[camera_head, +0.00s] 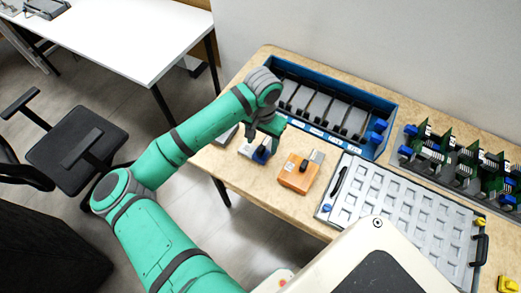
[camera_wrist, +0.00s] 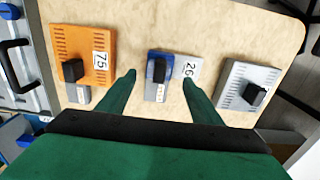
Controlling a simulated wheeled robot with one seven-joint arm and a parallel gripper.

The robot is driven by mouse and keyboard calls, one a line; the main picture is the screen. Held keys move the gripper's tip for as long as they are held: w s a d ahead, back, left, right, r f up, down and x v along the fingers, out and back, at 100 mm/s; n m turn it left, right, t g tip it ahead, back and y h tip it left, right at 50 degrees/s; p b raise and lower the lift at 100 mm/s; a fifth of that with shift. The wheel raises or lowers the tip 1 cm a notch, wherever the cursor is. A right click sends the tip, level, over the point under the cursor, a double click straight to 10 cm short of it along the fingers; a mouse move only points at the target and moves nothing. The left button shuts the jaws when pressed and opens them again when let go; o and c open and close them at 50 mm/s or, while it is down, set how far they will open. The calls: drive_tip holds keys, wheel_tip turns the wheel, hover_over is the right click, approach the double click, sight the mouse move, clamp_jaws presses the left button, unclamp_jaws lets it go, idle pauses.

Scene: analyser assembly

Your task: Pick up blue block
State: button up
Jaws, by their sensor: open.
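My gripper (camera_wrist: 158,76) is open, with one green finger on each side of the block's grey end. I cannot tell how high the fingertips are above the table. In the head view my gripper (camera_head: 267,146) is over the block, and only a little of the blue block (camera_head: 261,155) shows under it.
An orange block (camera_head: 299,173) marked 75 sits to one side, and a grey-white block (camera_wrist: 248,85) with a black knob to the other. A blue rack (camera_head: 330,105), a grey tray case (camera_head: 395,215) and green boards (camera_head: 460,160) fill the table's back and right.

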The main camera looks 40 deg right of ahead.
sight(263, 146)
drive_tip(key=shift+s+a+f, duration=0.1)
drive_tip(key=shift+s+f, duration=0.05)
drive_tip(key=shift+f, duration=1.65)
drive_tip(key=c, duration=1.3)
drive_tip(key=shift+r, duration=0.15)
drive_tip(key=shift+r, duration=0.6)
drive_tip(key=shift+s+a+r, duration=0.65)
drive_tip(key=shift+s+r, duration=1.3)
drive_tip(key=shift+s, duration=0.3)
drive_tip(key=shift+s+a+r, duration=0.7)
drive_tip(key=shift+s+r, duration=1.2)
drive_tip(key=shift+s, duration=0.4)
drive_tip(key=shift+s+a+r, duration=0.65)
drive_tip(key=shift+s+r, duration=1.3)
drive_tip(key=shift+s, duration=0.3)
drive_tip(key=shift+f, duration=0.15)
